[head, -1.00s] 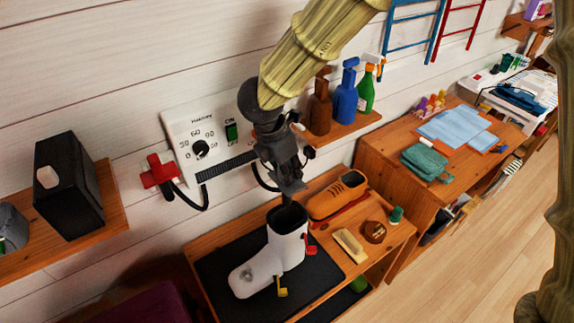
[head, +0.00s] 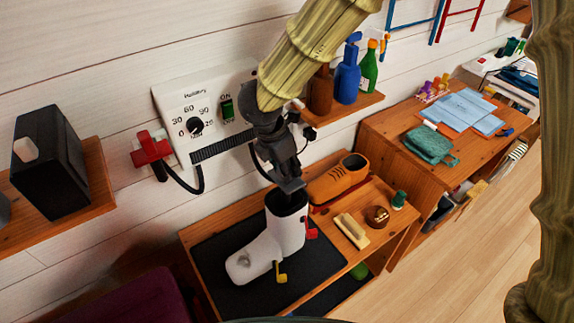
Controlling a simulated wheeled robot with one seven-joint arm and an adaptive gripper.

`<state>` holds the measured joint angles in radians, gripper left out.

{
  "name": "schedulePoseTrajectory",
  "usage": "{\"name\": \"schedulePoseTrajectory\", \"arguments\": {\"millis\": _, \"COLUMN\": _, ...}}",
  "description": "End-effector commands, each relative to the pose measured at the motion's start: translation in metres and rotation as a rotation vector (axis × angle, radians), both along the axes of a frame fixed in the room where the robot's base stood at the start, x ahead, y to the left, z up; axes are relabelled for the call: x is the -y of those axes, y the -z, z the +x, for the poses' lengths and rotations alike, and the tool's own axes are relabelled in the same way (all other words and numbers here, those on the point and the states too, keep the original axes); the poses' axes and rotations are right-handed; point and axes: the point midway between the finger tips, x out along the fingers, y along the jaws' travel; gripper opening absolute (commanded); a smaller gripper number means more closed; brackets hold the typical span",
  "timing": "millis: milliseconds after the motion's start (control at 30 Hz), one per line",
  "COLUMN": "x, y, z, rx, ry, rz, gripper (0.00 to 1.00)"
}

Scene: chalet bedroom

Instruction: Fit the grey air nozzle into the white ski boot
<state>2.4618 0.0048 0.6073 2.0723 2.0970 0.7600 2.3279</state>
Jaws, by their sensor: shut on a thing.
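The white ski boot (head: 284,233) stands upright on a black mat (head: 219,262) on the wooden bench, its toe to the lower left and its dark opening facing up. My gripper (head: 291,187) points down right at the boot's opening, its fingertips overlapping the rim in the picture. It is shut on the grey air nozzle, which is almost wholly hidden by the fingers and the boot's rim. I cannot tell how deep the nozzle's lower end sits in the boot. A black hose (head: 257,168) curves from the dryer to behind my gripper.
The white dryer panel (head: 177,104) with a dial is on the wall behind. An orange shoe (head: 338,179), brush (head: 352,230) and small brown tin (head: 377,216) lie right of the boot. Bottles (head: 347,76) stand on a shelf behind.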

Motion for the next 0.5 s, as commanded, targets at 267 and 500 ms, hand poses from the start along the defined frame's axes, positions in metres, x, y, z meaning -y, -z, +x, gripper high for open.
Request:
{"name": "schedulePoseTrajectory", "arguments": {"millis": 267, "x": 0.0, "y": 0.024, "z": 0.0, "rx": 0.0, "ry": 0.0, "rz": 0.0, "gripper": 0.0}}
{"name": "schedulePoseTrajectory", "arguments": {"millis": 500, "x": 0.0, "y": 0.042, "z": 0.0, "rx": 0.0, "ry": -0.001, "rz": 0.0, "gripper": 0.0}}
